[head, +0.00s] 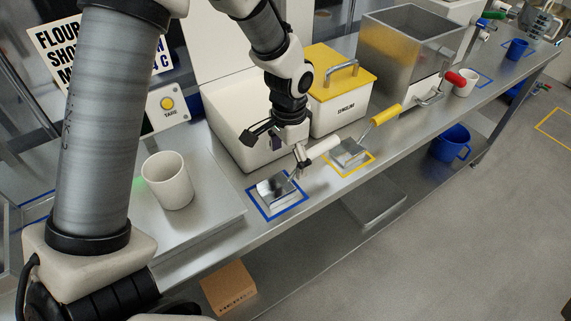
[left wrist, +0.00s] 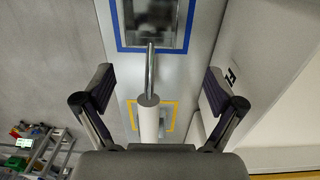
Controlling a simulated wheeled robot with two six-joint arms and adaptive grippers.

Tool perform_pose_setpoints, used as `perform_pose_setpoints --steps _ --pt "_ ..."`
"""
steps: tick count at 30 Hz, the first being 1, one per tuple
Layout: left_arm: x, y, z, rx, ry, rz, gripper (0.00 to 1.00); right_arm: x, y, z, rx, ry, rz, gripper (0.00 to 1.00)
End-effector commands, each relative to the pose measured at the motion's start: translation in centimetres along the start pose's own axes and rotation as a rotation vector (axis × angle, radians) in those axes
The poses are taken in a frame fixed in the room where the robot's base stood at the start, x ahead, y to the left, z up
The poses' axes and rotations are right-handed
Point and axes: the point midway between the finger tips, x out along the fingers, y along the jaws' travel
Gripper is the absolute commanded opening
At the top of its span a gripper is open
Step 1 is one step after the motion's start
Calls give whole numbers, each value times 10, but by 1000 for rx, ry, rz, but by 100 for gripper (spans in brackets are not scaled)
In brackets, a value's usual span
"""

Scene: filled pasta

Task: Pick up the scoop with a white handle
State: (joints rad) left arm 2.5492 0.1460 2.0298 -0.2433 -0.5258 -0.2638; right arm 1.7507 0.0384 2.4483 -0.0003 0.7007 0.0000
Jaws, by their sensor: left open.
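The scoop with a white handle (head: 323,147) has a shiny metal pan (head: 275,187) lying inside a blue square outline on the steel bench. Its handle points up and to the right in the head view. My left gripper (head: 280,148) is open and empty above the scoop. In the left wrist view, the white handle (left wrist: 149,120) and metal shaft lie between the spread fingers of my left gripper (left wrist: 160,88), with a gap on both sides. The pan (left wrist: 155,22) shows at the top of that view. My right gripper is not in view.
A scoop with a yellow handle (head: 384,115) rests in a yellow outline just to the right. A white bin (head: 235,120) and a yellow-lidded container (head: 340,110) stand behind. A white cup (head: 167,181) stands on the scale at left. The front bench edge is close.

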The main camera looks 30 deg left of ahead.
Motion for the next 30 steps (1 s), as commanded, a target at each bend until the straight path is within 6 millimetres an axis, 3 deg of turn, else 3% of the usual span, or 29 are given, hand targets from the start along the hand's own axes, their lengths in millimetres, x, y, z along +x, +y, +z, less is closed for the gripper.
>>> perform_pose_setpoints --steps 12,19,20,25,30 --pt "64 -4 3 0 -4 2 94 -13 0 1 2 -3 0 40" --pt "70 -4 2 -1 0 1 94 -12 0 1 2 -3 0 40" --pt "70 -4 2 -1 -1 1 90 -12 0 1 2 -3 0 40" --pt "70 -4 3 -1 -1 1 30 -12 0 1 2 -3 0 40" --pt "70 -4 3 0 -1 1 30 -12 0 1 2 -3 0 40"
